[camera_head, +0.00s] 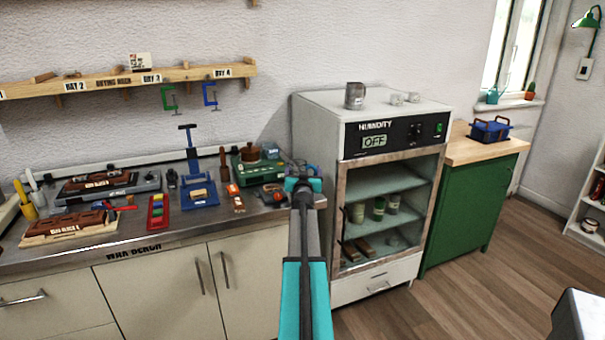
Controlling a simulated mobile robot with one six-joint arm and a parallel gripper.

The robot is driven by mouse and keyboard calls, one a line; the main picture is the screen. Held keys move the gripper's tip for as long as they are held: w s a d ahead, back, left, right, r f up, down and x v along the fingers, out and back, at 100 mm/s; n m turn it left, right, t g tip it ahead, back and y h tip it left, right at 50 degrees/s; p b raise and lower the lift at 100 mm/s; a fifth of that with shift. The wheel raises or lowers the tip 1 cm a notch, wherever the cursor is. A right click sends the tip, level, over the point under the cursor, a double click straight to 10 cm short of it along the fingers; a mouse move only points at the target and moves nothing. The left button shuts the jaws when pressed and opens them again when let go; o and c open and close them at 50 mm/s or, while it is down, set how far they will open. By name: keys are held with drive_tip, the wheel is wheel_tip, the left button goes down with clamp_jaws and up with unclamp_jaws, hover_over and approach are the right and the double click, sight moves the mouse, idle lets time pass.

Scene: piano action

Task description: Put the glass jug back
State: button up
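A grey, see-through-looking jug (355,96) with a handle stands upright on top of the white humidity cabinet (325,103), near its left side. It is the thing that looks most like the glass jug. My gripper (303,180) is in the middle of the view, over the right end of the steel bench, left of the cabinet and lower than the jug. It is apart from the jug. My arm reaches up to it from the bottom edge. The fingertips are small and seen from behind, so their opening and anything between them cannot be made out.
Two small clear glasses (413,97) stand right of the jug. The cabinet's glass door (390,210) looks closed, with jars on shelves inside. Tools and a green hotplate (258,171) crowd the bench. A green cupboard (470,205) stands at right. Wooden floor is free in front.

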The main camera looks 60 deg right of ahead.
drive_tip(key=shift+r, duration=0.1)
drive_tip(key=o, duration=2)
drive_tip(key=shift+s+a, duration=0.1)
drive_tip(key=shift+a, duration=0.05)
drive_tip(key=shift+v, duration=5.85)
drive_tip(key=shift+s, duration=0.1)
